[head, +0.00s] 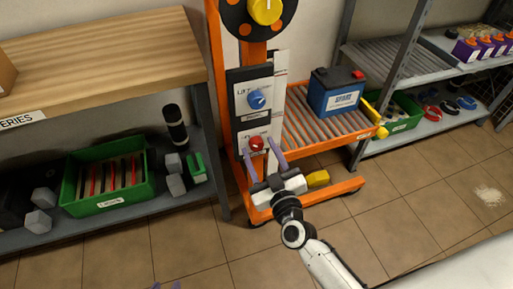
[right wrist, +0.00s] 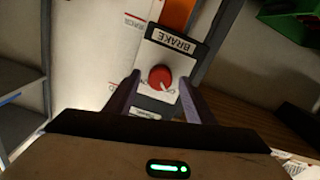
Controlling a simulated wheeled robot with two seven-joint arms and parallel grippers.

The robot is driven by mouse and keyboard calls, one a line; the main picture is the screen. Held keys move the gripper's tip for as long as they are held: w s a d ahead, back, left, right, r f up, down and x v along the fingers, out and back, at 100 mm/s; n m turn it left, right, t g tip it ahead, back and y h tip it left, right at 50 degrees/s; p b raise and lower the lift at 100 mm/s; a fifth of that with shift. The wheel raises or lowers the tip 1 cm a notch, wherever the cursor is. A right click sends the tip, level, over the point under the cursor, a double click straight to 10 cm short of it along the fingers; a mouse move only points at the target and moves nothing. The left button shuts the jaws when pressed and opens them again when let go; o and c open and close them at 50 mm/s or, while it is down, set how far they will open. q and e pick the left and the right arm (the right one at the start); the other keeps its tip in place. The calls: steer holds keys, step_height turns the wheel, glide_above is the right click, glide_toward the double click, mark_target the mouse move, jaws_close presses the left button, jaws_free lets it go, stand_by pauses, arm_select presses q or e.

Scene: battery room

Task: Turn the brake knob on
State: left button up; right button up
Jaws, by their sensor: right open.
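The red brake knob (head: 256,143) sits low on the control panel of the orange lift cart, below the blue knob. The knob's pointer direction is too small to read surely. Only the purple fingertips of my left gripper (head: 166,285) show, apart, at the bottom edge of the head view.
A blue knob (head: 256,99) and a yellow knob (head: 265,10) are above on the cart. A blue battery (head: 336,92) stands on the cart's roller deck. A wooden bench (head: 95,65) is at left, with a green crate (head: 107,175) beneath. Shelves stand at right.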

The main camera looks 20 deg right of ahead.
steer(key=shift+c, duration=1.1)
steer(key=c, duration=0.8)
steer(key=shift+c, duration=0.2)
